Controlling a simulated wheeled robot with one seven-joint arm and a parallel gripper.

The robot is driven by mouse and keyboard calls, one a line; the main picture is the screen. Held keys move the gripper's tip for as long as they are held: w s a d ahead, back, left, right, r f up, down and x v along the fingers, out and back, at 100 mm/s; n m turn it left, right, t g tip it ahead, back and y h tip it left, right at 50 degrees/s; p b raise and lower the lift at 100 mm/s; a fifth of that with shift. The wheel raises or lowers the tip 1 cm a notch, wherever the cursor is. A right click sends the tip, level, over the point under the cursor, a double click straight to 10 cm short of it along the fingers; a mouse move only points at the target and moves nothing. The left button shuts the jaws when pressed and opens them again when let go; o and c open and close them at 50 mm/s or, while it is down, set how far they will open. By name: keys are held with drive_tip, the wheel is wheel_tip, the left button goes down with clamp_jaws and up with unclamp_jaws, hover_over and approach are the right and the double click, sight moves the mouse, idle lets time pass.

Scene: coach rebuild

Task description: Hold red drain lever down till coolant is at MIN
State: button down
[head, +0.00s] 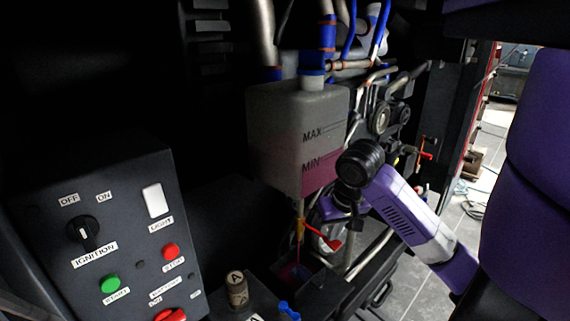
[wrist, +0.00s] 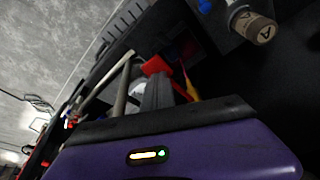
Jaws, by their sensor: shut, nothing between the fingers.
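The pale coolant tank (head: 275,125) has MAX and MIN marks on its front. Pink coolant (head: 321,178) fills its lower part, with the surface near or slightly above the MIN line; the exact level is hard to read in the dim light. The red drain lever (head: 323,236) juts right from a yellow fitting under the tank; its red end (wrist: 155,66) shows just past my fingers in the wrist view. My gripper (wrist: 158,90) is shut and empty, its fingertips at the lever. I cannot tell whether they touch it. In the head view my wrist partly hides the gripper.
A dark control panel (head: 115,215) with ignition switch and buttons stands at lower left. A small post marked A (head: 237,290) stands below the tank. Pipes and machinery crowd the right of the tank. Grey floor (head: 415,265) lies at right.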

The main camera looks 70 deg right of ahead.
wheel_tip(320, 180, up, 8)
drive_tip(key=p, duration=0.8)
